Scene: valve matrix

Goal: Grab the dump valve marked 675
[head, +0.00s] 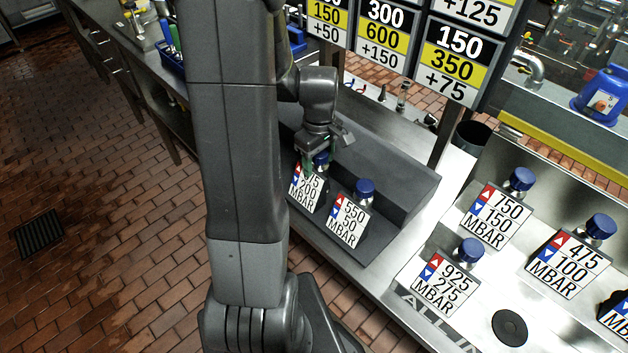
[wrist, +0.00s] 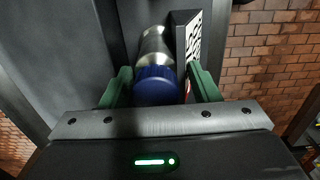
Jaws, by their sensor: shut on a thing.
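My gripper (head: 316,152) is shut on a dump valve with a blue cap (wrist: 157,88), its green fingers on either side of the cap in the wrist view. The valve's silver body (wrist: 155,45) shows beyond the cap. Its white plate (head: 307,190) in the head view reads "75" over "200"; the first digit of the upper number is hidden or unclear. In the wrist view the plate (wrist: 193,42) is seen at a steep angle. The valve is in the dark grey tray (head: 405,195); I cannot tell whether it is lifted.
Close to its right stands a valve marked 550/50 (head: 348,222). Hanging number signs (head: 452,62) are above and behind the tray.

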